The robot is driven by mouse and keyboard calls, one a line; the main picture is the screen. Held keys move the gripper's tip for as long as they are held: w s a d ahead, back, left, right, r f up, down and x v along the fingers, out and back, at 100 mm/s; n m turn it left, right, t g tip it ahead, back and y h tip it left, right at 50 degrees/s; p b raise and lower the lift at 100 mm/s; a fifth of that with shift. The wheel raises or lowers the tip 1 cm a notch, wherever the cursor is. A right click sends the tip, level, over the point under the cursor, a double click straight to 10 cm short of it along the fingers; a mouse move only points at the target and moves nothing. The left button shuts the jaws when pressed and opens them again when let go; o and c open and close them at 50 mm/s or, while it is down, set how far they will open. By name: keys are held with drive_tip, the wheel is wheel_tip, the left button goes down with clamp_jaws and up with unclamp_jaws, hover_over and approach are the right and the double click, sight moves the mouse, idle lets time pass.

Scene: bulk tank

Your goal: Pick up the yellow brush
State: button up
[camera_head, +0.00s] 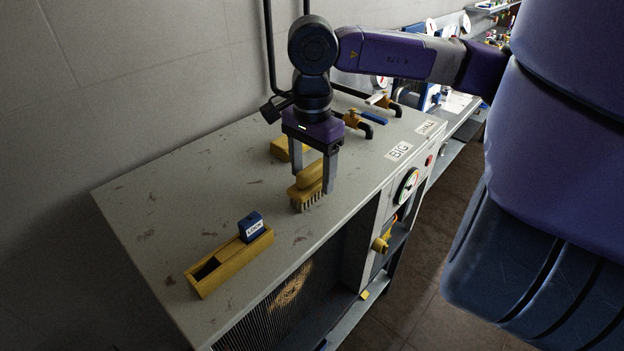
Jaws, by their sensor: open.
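The yellow brush (307,196) stands on the grey cabinet top (150,220), with its pale bristles facing down. My gripper (312,186) points down over the brush with its two fingers apart. One finger is at the brush's left and far side, the other at its right, so the brush shows between them. The picture does not show whether either finger touches it.
A yellow tray (208,284) with a blue labelled block (251,227) lies at the front left. A yellow block (284,149) is behind my gripper. Brass taps (354,118) with dark spouts stand at the back right. A gauge (406,187) is on the cabinet's side.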

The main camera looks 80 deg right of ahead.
drive_tip(key=shift+f, duration=1)
clamp_jaws()
drive_tip(key=shift+r, duration=0.1)
wheel_tip(320, 180, up, 20)
drive_tip(key=b, duration=0.2)
drive_tip(key=c, duration=0.8)
unclamp_jaws()
drive_tip(key=c, duration=0.5)
